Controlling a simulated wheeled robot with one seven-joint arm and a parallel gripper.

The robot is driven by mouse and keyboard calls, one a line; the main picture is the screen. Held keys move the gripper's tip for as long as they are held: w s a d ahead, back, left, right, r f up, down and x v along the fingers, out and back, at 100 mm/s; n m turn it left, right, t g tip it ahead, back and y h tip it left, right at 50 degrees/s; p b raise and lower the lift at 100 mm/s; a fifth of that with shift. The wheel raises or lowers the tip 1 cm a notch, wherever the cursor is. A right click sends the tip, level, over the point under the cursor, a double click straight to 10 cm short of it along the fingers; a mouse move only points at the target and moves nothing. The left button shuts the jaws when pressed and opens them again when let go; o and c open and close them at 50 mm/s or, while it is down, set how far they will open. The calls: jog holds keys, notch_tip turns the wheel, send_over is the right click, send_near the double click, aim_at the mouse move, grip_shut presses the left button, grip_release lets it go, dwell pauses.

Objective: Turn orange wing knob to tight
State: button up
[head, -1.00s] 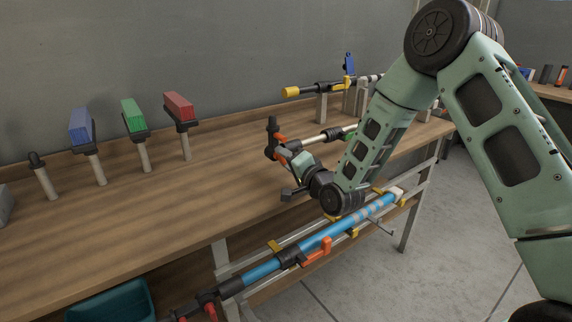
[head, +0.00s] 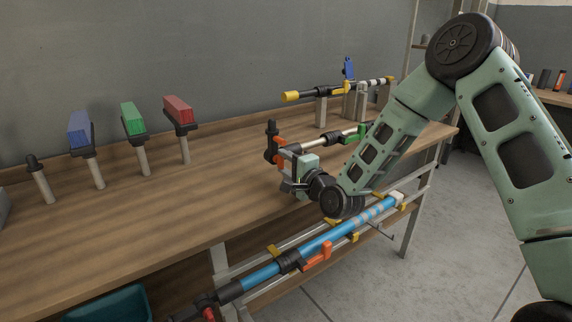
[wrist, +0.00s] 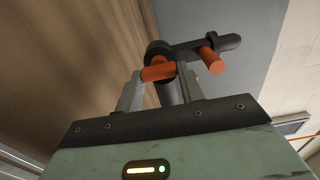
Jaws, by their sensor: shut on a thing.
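The orange wing knob (wrist: 158,73) sits between the two fingertips of my gripper (wrist: 157,85) in the wrist view, and the fingers are shut on it. Behind it is a dark round hub with a black arm (wrist: 200,47) that carries a second orange peg (wrist: 211,62). In the head view, orange parts (head: 281,139) show beside a black upright piece (head: 272,128) at the left end of a light pole (head: 325,138). My gripper (head: 287,152) is there, partly covering the knob. No tight mark is readable.
A blue tube (head: 262,275) with an orange lever (head: 317,254) lies on a rack at the bench's front edge. Blue (head: 79,129), green (head: 132,117) and red (head: 178,108) blocks stand on posts at left. The middle bench top is clear.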

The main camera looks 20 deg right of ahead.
jog(key=o, duration=1)
jog(key=p+v, duration=0.8)
jog(key=v, duration=0.9)
jog(key=shift+s, duration=0.2)
